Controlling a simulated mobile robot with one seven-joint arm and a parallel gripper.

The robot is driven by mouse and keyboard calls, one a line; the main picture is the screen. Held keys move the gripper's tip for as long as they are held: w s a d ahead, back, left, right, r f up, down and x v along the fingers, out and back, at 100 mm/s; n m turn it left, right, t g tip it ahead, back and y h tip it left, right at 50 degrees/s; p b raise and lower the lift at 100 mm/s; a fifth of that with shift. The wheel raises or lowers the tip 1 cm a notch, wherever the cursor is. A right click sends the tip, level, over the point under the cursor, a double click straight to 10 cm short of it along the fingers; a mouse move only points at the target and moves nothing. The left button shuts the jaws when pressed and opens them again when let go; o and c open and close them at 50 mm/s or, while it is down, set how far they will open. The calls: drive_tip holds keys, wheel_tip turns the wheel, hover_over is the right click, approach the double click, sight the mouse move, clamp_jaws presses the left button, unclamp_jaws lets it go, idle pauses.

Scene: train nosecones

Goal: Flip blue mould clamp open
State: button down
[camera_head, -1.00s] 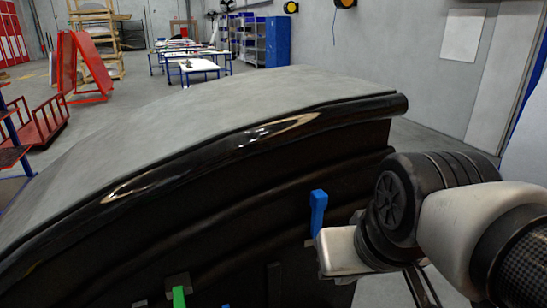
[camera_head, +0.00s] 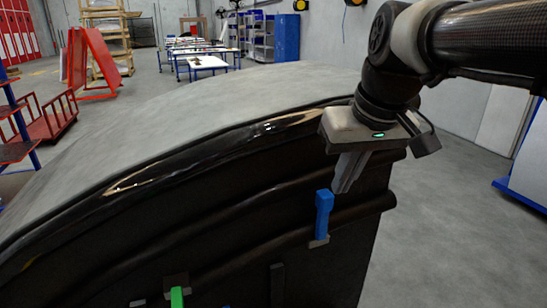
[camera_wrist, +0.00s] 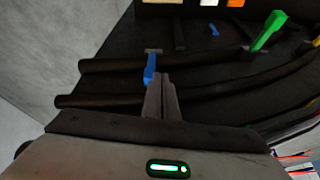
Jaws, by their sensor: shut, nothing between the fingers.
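The blue clamp (camera_head: 323,213) stands upright on the dark face of the mould (camera_head: 230,215), near its right end. Its grey base shows just below it. My gripper (camera_head: 342,190) is shut and empty, with its fingers pointing down just above and to the right of the blue clamp's top. In the wrist view the blue clamp (camera_wrist: 150,69) shows right beyond the fingertips (camera_wrist: 160,76); I cannot tell whether they touch it. A green clamp (camera_head: 177,298) is lower left on the mould and also shows in the wrist view (camera_wrist: 268,32).
The mould's glossy black rim (camera_head: 230,143) curves across the view below its grey top. Another small blue part (camera_wrist: 213,29) and a yellow one (camera_wrist: 316,42) show in the wrist view. Open floor lies to the right. Tables and a blue cabinet (camera_head: 287,37) are far back.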

drive_tip(key=n, duration=0.2)
approach(322, 180)
drive_tip(key=s+r, duration=0.1)
drive_tip(key=s+a+r, duration=0.1)
drive_tip(key=shift+s+r+g+b, duration=0.25)
drive_tip(key=shift+r+g+b, duration=0.05)
drive_tip(key=shift+r+g, duration=0.1)
drive_tip(key=x, duration=1)
drive_tip(key=shift+w+f, duration=0.1)
drive_tip(key=shift+f+b, duration=0.15)
drive_tip(key=shift+b, duration=0.6)
